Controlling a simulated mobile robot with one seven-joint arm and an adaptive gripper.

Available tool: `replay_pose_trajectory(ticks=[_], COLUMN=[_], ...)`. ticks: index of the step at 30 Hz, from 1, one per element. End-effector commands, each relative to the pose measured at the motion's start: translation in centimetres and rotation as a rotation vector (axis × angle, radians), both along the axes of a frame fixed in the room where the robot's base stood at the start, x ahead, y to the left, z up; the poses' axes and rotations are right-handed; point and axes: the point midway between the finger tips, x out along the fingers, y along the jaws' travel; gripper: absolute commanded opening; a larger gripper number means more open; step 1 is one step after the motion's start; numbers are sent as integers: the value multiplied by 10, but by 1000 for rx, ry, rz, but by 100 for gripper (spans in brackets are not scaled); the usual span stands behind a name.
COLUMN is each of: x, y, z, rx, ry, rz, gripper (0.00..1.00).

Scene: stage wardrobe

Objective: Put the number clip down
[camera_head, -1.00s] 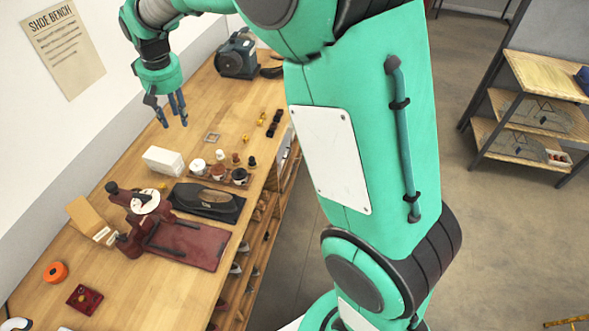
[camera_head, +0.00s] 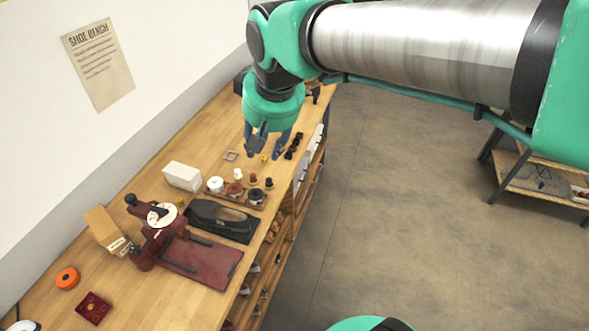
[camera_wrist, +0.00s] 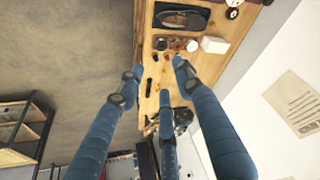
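My gripper (camera_head: 267,151) hangs over the far part of the wooden bench (camera_head: 150,190), its blue fingers spread. I cannot pick out the number clip for certain. A small yellow piece (camera_head: 264,158) shows near the fingertips in the head view and appears to lie on the bench; it is too small to identify. Bench top behind the fingers is partly hidden.
Open floor (camera_head: 370,220) lies right, with a shelf (camera_head: 510,180) beyond.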

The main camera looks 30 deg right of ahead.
Motion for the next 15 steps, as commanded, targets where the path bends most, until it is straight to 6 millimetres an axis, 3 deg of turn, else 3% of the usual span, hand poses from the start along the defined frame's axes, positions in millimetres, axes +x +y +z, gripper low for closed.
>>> replay_pose_trajectory(ticks=[9, 15], x=[-84, -126], y=[-23, -32], z=[-8, -21], rx=[3, 4], ry=[-65, -98], rz=[-44, -67], gripper=[36, 36])
